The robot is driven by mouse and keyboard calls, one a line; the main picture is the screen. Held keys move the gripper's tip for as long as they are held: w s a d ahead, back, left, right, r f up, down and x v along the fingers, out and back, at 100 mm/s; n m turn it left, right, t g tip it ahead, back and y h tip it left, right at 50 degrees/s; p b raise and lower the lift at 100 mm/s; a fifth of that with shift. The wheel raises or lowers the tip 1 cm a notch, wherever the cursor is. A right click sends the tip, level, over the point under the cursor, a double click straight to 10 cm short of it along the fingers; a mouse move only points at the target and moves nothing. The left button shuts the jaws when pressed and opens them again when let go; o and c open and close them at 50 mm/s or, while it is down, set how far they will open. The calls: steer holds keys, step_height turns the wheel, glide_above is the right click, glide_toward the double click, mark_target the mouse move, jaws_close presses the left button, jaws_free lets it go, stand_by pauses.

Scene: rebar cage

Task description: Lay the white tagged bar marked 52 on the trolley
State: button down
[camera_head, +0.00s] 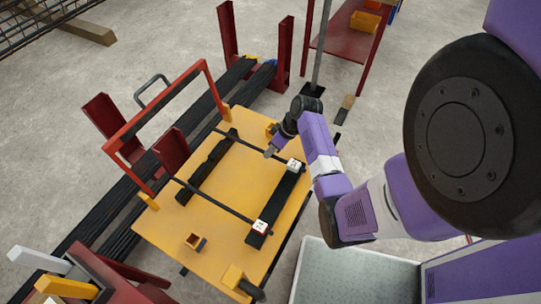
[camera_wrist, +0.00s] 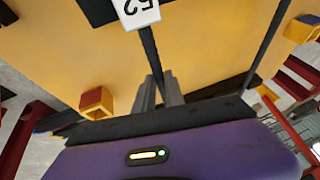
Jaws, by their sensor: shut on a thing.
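The bar marked 52 is a thin dark rod (camera_head: 241,139) with a white tag (camera_head: 293,165). Its tag (camera_wrist: 137,12) reads 52 in the wrist view, upside down. My gripper (camera_head: 270,152) is over the far half of the yellow trolley (camera_head: 222,187), shut on this bar near its tag; its fingers (camera_wrist: 160,92) show in the wrist view. The bar spans the two black supports (camera_head: 208,165) (camera_head: 279,199); I cannot tell whether it touches them. The trolley has a red handle frame (camera_head: 158,103).
A second dark bar (camera_head: 213,200), also white-tagged (camera_head: 260,227), lies across the trolley's near half. Small yellow blocks (camera_head: 195,241) stand on the trolley. Racks of long dark bars (camera_head: 80,245) lie left, and a red table (camera_head: 347,38) stands behind. Open floor lies far left.

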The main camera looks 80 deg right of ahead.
steer(key=shift+f, duration=1.55)
steer(key=shift+f, duration=0.15)
steer(key=c, duration=1.4)
jaws_free()
